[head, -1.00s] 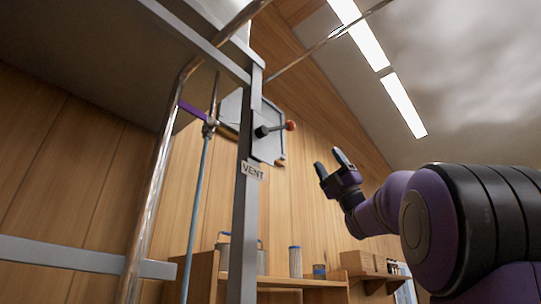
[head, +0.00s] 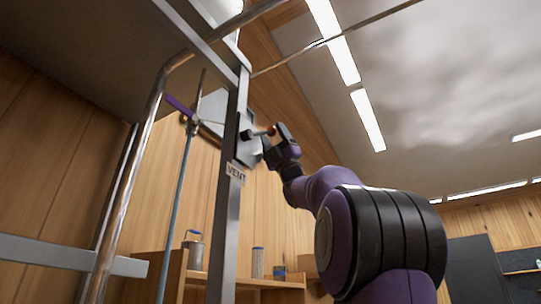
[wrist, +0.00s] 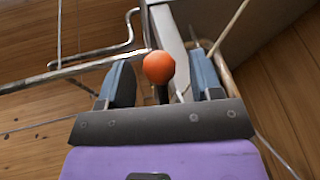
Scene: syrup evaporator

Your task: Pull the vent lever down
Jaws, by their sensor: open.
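The vent lever (head: 258,133) has a dark hub and a short rod ending in a red-orange knob. It sits on a grey plate on the metal post, above the label reading VENT (head: 236,173). My gripper (head: 279,138) is at the lever's knob end in the head view. In the wrist view the orange knob (wrist: 159,67) shows between the two open fingers of my gripper (wrist: 163,85), nearer the left finger, with a gap on both sides. Part of the lever rod is hidden behind the knob and the gripper body.
The grey metal post (head: 230,220) stands just left of the lever. A bent shiny pipe (head: 130,170) and a thin blue-grey rod (head: 176,215) are further left. A wooden shelf (head: 235,281) with several containers is below. The right side is open room.

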